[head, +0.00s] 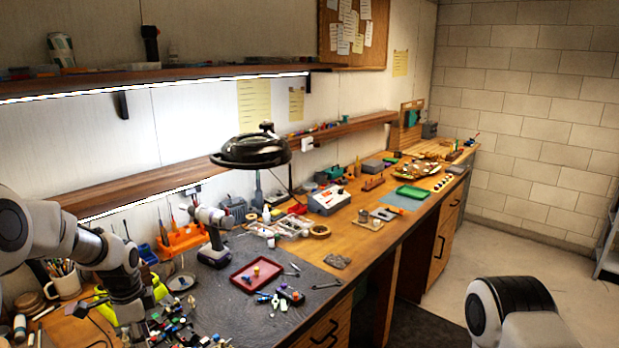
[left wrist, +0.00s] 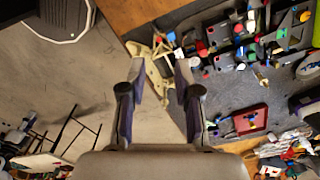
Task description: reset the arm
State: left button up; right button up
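My left arm (head: 110,255) comes in from the left over the near left end of the workbench. Its fingertips are not clear in the head view. In the left wrist view my left gripper (left wrist: 160,66) has its two fingers apart. A beige, frame-like part (left wrist: 152,72) shows between and beyond the fingers, by the bench edge. I cannot tell whether it touches them. My right arm (head: 512,310) shows only as a white and black link at the bottom right of the head view; its gripper is out of view.
A dark mat (head: 228,293) on the bench carries a red tray (head: 256,273), hand tools and several small coloured parts. A mug of pens (head: 64,282) and an orange tool holder (head: 183,238) stand nearby. A black lamp (head: 250,150) hangs above. The floor (head: 430,305) at right is clear.

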pick_arm(q)
jog(key=s+d+f+n, duration=0.4)
jog(key=s+d+f, duration=0.1)
jog(key=s+f, duration=0.5)
jog(key=s+d+f+n, duration=0.4)
jog(key=s+f, duration=0.6)
jog(key=s+d+f+n, duration=0.2)
jog(key=s+n, duration=0.4)
jog(key=s, duration=1)
notch_tip(320, 180, down, 11)
jog(key=b, duration=1.1)
jog(key=shift+s+r, duration=0.15)
pick_arm(e)
notch_tip(320, 180, down, 11)
jog(key=shift+s, duration=0.3)
pick_arm(q)
jog(key=shift+d, duration=0.1)
